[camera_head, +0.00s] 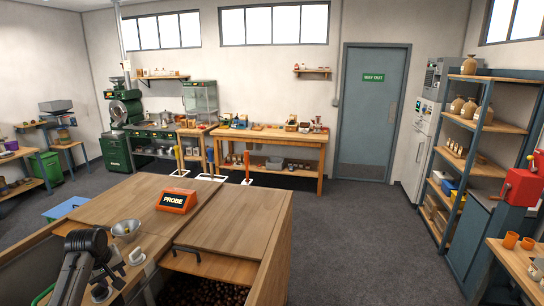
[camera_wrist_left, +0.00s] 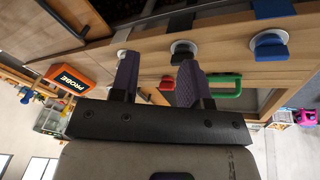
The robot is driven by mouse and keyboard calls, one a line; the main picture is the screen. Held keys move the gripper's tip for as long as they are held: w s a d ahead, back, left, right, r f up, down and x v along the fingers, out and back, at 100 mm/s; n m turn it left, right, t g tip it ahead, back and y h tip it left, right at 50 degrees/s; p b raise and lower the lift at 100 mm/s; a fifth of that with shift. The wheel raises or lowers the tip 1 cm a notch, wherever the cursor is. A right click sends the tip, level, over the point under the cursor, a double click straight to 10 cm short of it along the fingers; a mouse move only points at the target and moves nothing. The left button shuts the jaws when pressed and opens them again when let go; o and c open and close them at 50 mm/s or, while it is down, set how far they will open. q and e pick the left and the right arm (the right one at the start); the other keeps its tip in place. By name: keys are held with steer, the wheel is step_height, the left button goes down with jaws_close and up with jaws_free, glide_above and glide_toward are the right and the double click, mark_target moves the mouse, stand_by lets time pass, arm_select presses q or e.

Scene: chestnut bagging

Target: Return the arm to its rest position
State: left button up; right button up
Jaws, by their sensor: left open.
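My left arm (camera_head: 80,262) shows at the lower left of the head view, over the near left part of the wooden counter (camera_head: 120,195). My left gripper (camera_wrist_left: 158,60) shows in the left wrist view with its two purple fingers apart. No object is visible between them. Beyond the fingers are a black knob (camera_wrist_left: 182,49), a blue knob (camera_wrist_left: 271,47), a red piece (camera_wrist_left: 167,83) and a green handle (camera_wrist_left: 226,86). My right gripper is in neither view.
An orange PROBE box (camera_head: 176,200) stands on the counter; it also shows in the left wrist view (camera_wrist_left: 66,78). Chestnuts (camera_head: 205,291) lie in a bin below the counter front. Grey floor (camera_head: 345,235) lies open to the right.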

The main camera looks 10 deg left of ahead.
arm_select(q)
step_height(320, 180, up, 11)
steer(key=w+d+m+t+y, duration=0.2)
steer(key=m+t, duration=0.1)
steer(key=m, duration=0.1)
steer(key=s+d+r+m+t+y, duration=0.1)
steer(key=s+d+r+m+t, duration=0.3)
steer(key=d+r, duration=0.4)
steer(key=s+d+f+m+h, duration=0.3)
steer(key=s+d+f+m, duration=0.2)
steer(key=s+d+f, duration=1.45)
steer(key=s+d+f+g+h, duration=0.1)
steer(key=s+d+f+g, duration=0.15)
steer(key=s+f, duration=0.75)
steer(key=s+d+f+g, duration=0.1)
steer(key=s+f+g, duration=0.3)
steer(key=s+f, duration=0.7)
step_height(320, 180, up, 20)
steer(key=s+p, duration=0.1)
steer(key=p, duration=1.6)
steer(key=shift+a, duration=0.15)
steer(key=shift+s+f, duration=0.1)
